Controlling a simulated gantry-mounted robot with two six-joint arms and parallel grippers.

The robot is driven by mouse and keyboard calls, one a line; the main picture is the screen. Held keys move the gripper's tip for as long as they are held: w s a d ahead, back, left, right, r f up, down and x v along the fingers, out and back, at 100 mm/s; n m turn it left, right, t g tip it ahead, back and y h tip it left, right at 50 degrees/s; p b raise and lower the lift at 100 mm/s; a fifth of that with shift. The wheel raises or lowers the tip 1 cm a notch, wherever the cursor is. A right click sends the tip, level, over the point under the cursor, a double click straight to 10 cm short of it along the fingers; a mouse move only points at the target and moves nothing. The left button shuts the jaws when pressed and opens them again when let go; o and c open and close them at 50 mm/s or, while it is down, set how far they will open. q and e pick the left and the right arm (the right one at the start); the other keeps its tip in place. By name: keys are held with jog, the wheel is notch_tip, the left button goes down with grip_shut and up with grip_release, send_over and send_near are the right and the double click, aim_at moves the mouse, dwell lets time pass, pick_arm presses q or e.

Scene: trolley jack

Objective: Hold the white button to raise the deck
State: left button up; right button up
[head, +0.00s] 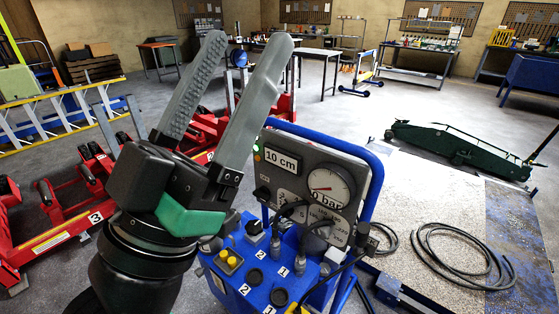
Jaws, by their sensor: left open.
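My left gripper (248,44) is large in the foreground, its two grey fingers spread apart and empty, pointing up and to the right. It is in front of and left of a blue control cart with a grey panel (284,210). The panel has a display (282,160) reading 10 cm and a round gauge (330,187) reading 0 bar. I cannot clearly make out a white button. The deck cannot be told for sure. My right gripper is out of view.
Red lifting units (62,222) stand on the left beside a yellow ladder-like frame (60,110). A green trolley jack (458,146) is at the right. A coiled black hose (462,255) lies on a pale floor area. Workbenches line the back; the middle floor is free.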

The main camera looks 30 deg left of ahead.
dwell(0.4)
pick_arm(q)
grip_shut()
dwell(1.6)
